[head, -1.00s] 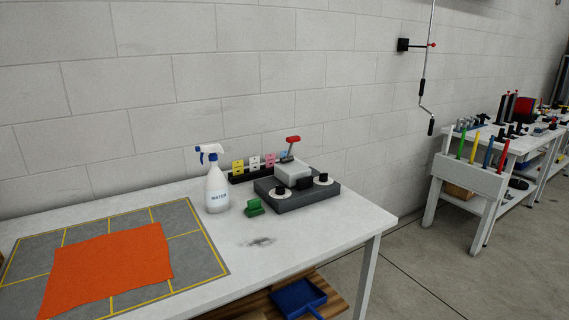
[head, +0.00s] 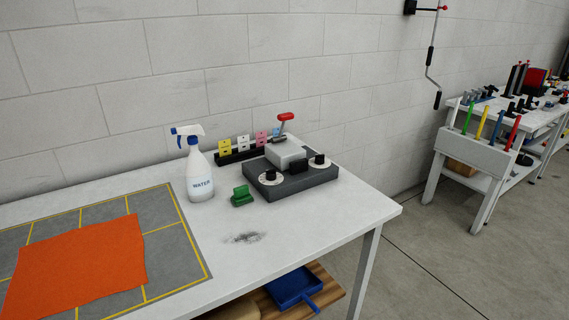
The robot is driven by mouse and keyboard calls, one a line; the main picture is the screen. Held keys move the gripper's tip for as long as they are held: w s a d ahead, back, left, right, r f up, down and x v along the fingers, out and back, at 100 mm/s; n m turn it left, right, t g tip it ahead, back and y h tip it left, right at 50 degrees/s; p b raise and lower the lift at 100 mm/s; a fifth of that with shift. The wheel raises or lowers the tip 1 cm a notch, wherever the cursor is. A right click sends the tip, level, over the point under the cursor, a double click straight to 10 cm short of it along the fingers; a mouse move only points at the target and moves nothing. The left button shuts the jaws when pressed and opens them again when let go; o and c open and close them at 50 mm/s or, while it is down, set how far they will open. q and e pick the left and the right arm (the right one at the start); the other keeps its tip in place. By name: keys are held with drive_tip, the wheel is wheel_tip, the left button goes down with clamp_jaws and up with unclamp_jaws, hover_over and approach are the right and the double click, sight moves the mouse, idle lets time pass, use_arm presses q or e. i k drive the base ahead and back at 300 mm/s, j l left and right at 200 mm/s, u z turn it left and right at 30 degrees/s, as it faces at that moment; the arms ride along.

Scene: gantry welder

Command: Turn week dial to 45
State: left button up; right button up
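A dark grey device (head: 292,184) sits on the white table toward its right end. It has a light grey raised block (head: 286,155) and a lever with a red handle (head: 285,117). Two round white dials with black knobs are on its top, a left dial (head: 270,178) and a right dial (head: 319,161). Their markings are too small to read, and I cannot tell which is the week dial. Neither of my grippers is in view.
A water spray bottle (head: 200,176), a green block (head: 241,196) and a rack of coloured tags (head: 240,153) stand near the device. An orange cloth (head: 80,268) lies on a grey mat (head: 183,262). Open floor (head: 420,270) lies right of the white table (head: 300,231).

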sight(271, 175)
drive_tip(key=i+l+z, duration=0.15)
drive_tip(key=i+l, duration=0.6)
